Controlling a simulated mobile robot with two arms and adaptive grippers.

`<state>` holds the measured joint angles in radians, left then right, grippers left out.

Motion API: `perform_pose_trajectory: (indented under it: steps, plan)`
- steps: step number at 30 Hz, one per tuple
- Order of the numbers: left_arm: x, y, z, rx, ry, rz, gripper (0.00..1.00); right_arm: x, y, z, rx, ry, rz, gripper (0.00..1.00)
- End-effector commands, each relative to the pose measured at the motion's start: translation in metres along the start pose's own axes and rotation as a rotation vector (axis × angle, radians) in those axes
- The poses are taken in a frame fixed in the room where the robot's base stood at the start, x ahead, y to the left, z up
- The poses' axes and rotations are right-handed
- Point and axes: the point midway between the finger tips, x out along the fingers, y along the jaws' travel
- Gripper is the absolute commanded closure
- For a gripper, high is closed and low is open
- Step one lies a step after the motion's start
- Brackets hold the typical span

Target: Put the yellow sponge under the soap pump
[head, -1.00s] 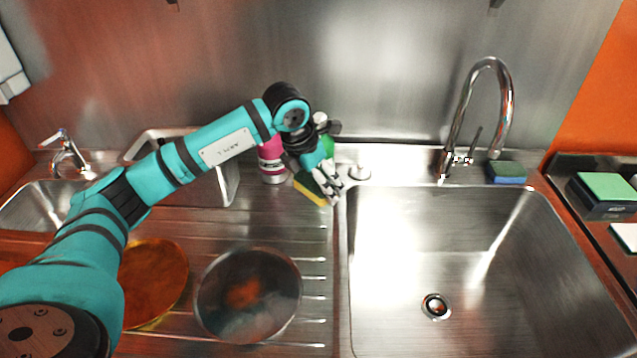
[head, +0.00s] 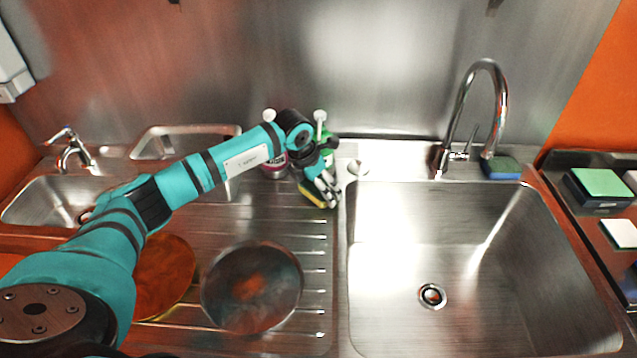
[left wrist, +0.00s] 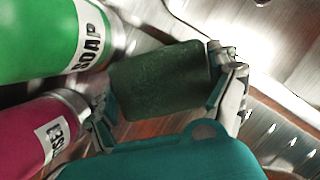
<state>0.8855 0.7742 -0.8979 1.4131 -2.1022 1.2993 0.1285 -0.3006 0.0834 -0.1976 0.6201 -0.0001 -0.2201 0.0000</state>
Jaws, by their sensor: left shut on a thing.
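My left gripper (head: 324,188) is shut on the yellow sponge (head: 313,199) at the back of the drainboard, left of the large sink. The sponge's dark green scouring face (left wrist: 160,80) lies between the fingers in the left wrist view. The green soap pump bottle (left wrist: 45,40), labelled SOAP, stands close beside the sponge; in the head view it is mostly hidden behind my wrist, with its white pump top (head: 320,116) showing. A pink bottle (left wrist: 35,138) stands left of it. I cannot tell whether the sponge touches the counter. My right gripper is not in view.
Two round pans or plates (head: 251,287) (head: 165,275) lie on the drainboard (head: 310,325). The large sink (head: 380,290) is empty. A blue-green sponge (head: 500,168) lies by the tall faucet (head: 497,100).

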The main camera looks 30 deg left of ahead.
Motion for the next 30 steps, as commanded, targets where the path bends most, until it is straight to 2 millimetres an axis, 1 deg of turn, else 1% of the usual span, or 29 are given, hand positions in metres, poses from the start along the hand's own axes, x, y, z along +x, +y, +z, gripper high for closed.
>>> perform_pose_trajectory:
  steps: [9,10,12,20,24,26,30]
  plan:
    - [0.008,0.000,-0.003,-0.001,0.000,0.000,0.21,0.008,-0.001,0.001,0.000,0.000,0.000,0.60]
    - [0.007,0.000,-0.003,-0.001,0.000,0.000,0.07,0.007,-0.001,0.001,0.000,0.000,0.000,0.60]
    - [0.006,0.000,-0.002,-0.001,0.000,0.000,0.00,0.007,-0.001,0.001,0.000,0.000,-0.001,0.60]
    - [0.005,0.000,-0.002,-0.001,0.000,0.000,0.00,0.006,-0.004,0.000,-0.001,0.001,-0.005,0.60]
    - [-0.005,0.000,0.002,-0.001,0.000,0.000,0.00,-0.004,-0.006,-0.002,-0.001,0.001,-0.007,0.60]
    - [-0.010,0.001,0.000,-0.001,-0.004,0.001,0.00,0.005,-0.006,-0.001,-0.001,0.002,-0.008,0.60]
    - [-0.038,0.001,0.001,0.000,-0.006,0.002,0.00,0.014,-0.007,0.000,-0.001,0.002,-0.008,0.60]
